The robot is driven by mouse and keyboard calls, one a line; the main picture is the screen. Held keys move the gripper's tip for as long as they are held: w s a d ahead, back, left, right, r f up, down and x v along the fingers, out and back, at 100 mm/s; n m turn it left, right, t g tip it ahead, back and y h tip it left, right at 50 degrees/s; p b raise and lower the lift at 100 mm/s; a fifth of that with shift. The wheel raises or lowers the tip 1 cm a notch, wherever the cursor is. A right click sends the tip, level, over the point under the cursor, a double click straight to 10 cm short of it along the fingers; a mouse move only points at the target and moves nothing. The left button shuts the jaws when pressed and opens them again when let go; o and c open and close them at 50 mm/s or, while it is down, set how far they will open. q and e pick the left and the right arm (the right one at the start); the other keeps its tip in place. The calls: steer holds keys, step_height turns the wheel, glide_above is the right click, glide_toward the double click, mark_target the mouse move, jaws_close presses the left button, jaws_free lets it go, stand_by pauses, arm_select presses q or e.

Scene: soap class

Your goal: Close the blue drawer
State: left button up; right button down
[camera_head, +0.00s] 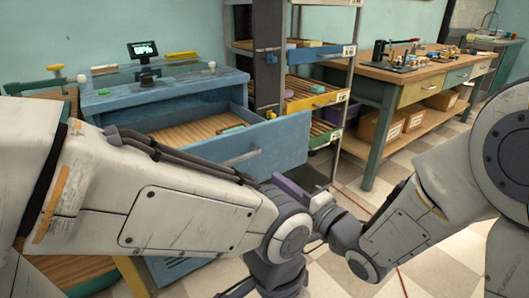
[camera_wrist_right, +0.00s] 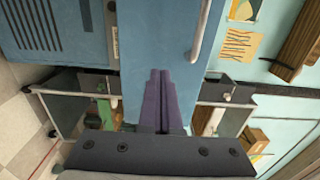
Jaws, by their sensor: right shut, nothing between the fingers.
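The blue drawer (camera_head: 280,143) is pulled out of the blue workbench (camera_head: 165,105), and its front with a metal handle (camera_head: 241,157) faces me. Its wooden inside shows, with a small green block (camera_head: 233,129) in it. My right gripper (camera_head: 279,181) has purple fingers, shut and empty, just below the right part of the drawer front. In the right wrist view the shut fingers (camera_wrist_right: 159,73) point at the blue drawer front (camera_wrist_right: 150,35), beside its handle (camera_wrist_right: 203,30). I cannot tell whether they touch it. My left arm crosses the lower left; its gripper is not visible.
A shelf rack with a yellow bin front (camera_head: 318,101) stands right behind the drawer. A wooden table (camera_head: 400,73) with boxes (camera_head: 380,126) below stands at the right. A small screen (camera_head: 143,49) stands on the workbench. Checkered floor (camera_head: 345,178) is open at the right.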

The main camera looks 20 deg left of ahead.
mark_target(256, 161)
steer(key=b+x, duration=0.1)
steer(key=x, duration=0.5)
steer(key=shift+a+f, duration=0.1)
steer(key=shift+a, duration=0.05)
steer(key=shift+w+a, duration=0.35)
